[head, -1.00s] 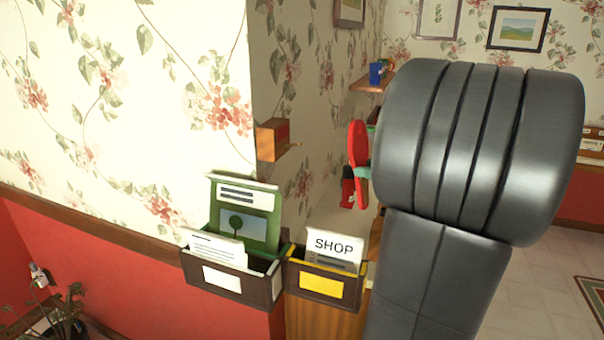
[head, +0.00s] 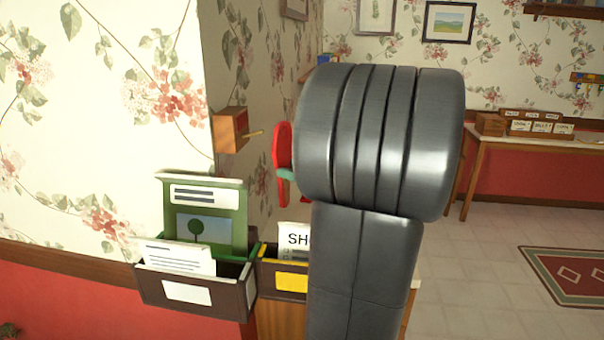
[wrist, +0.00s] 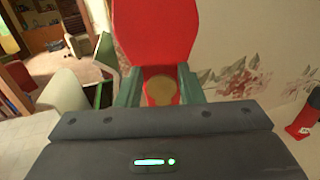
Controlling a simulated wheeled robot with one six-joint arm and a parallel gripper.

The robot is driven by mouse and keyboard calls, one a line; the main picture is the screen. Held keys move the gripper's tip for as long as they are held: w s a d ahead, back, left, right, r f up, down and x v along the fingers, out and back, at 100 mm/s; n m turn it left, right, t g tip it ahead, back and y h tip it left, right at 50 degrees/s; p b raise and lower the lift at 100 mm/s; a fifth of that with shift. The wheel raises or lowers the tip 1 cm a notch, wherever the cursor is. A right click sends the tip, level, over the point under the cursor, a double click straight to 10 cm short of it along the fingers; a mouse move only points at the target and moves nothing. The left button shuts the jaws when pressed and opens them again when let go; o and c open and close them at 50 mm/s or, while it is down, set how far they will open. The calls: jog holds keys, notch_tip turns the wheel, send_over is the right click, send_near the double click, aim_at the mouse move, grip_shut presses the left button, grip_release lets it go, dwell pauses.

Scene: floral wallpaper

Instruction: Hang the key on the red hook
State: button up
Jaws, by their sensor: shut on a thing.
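My gripper (wrist: 160,90) has green fingers, shut on a red thing (wrist: 158,30) with a round gold part between the fingers. I cannot tell for sure whether this is the key. In the head view the red thing (head: 281,145) stands out left of my dark wrist, with one green fingertip at it. It is held up in the air, right of the wall corner. A small rack with coloured parts (head: 588,79) hangs on the far right wall. It is too small to tell whether it has the red hook.
A wooden block (head: 229,131) with a peg sticks out at the wall corner. Below it are a dark letter holder (head: 190,288) and a yellow-trimmed one (head: 285,281) partly behind my arm. A table (head: 550,142) stands at the far wall. Open floor (head: 480,270) lies to the right.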

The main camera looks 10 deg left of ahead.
jog(key=a+f+b, duration=0.1)
jog(key=a, duration=0.6)
jog(key=shift+f+b, duration=0.15)
jog(key=shift+b, duration=0.15)
dwell(0.3)
jog(key=shift+w, duration=0.1)
dwell(0.5)
jog(key=o, duration=1.1)
jog(key=b+v, duration=0.1)
jog(key=v, duration=1.2)
jog(key=shift+d+f, duration=0.1)
jog(key=shift+d, duration=0.3)
